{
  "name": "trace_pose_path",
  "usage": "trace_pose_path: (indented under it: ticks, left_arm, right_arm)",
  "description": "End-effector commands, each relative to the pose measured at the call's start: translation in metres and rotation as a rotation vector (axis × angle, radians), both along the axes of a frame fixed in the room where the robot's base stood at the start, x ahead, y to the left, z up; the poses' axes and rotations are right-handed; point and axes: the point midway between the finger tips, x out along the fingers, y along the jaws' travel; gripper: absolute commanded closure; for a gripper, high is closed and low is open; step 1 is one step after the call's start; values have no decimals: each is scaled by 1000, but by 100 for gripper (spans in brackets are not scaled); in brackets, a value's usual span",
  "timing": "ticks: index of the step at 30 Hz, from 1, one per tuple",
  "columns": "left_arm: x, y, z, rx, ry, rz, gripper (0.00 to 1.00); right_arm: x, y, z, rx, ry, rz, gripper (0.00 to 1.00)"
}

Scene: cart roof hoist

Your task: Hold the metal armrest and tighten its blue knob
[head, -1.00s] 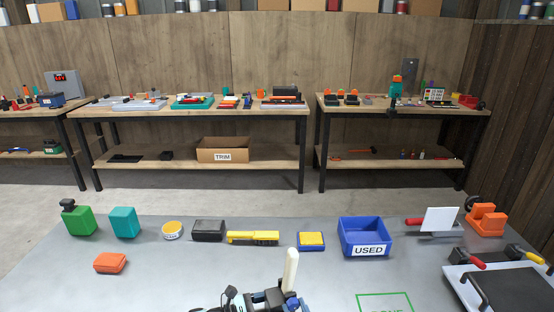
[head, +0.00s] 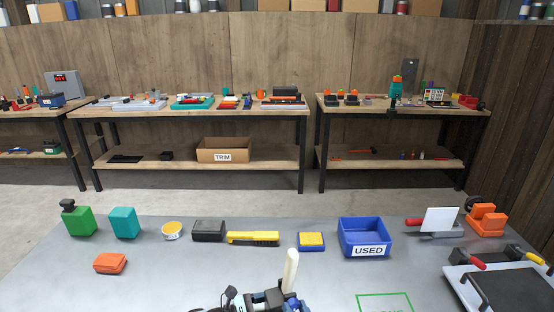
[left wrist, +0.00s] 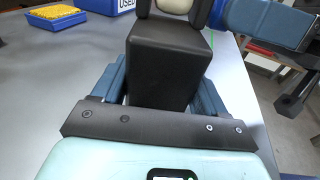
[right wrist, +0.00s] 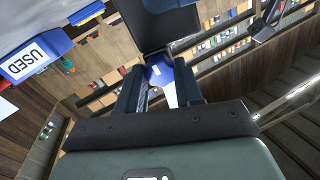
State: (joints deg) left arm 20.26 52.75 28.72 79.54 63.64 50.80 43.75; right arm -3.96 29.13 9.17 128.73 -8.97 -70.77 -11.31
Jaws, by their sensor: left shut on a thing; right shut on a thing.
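In the left wrist view, my left gripper (left wrist: 162,80) is shut on a dark box-shaped block (left wrist: 168,55), which I take to be part of the armrest. A cream piece (left wrist: 175,5) shows just beyond it. In the right wrist view, my right gripper (right wrist: 160,80) is shut on the blue knob (right wrist: 160,74), seen between its fingers below a dark block (right wrist: 142,22).
On the grey table, a blue USED bin (head: 366,250), a yellow-and-black tool (head: 252,238), a yellow-topped blue box (head: 312,241) and an orange block (head: 110,263) lie beyond the arms. A tray with a black pad (head: 510,288) is at right. A green-outlined area (head: 384,296) is partly visible.

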Motion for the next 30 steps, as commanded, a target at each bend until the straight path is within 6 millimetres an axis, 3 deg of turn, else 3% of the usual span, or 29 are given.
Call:
trace_pose_path:
  ticks: [4,5,6,7,17,30]
  left_arm:
    - [0,0,2,-3,-3,-1,56]
    - [0,0,2,-3,-3,-1,56]
    - [0,-1,2,-3,-3,-1,56]
    - [0,-1,2,-3,-3,-1,56]
    - [0,-1,2,-3,-3,-1,56]
    - [0,-1,2,-4,-3,-1,56]
  right_arm:
    - [0,-1,0,103,32,-1,89]
    - [0,0,0,96,29,0,55]
    - [0,0,0,94,29,0,42]
    - [0,0,0,93,28,0,38]
    - [-3,-1,0,90,30,0,38]
    - [-44,-15,0,89,30,-1,38]
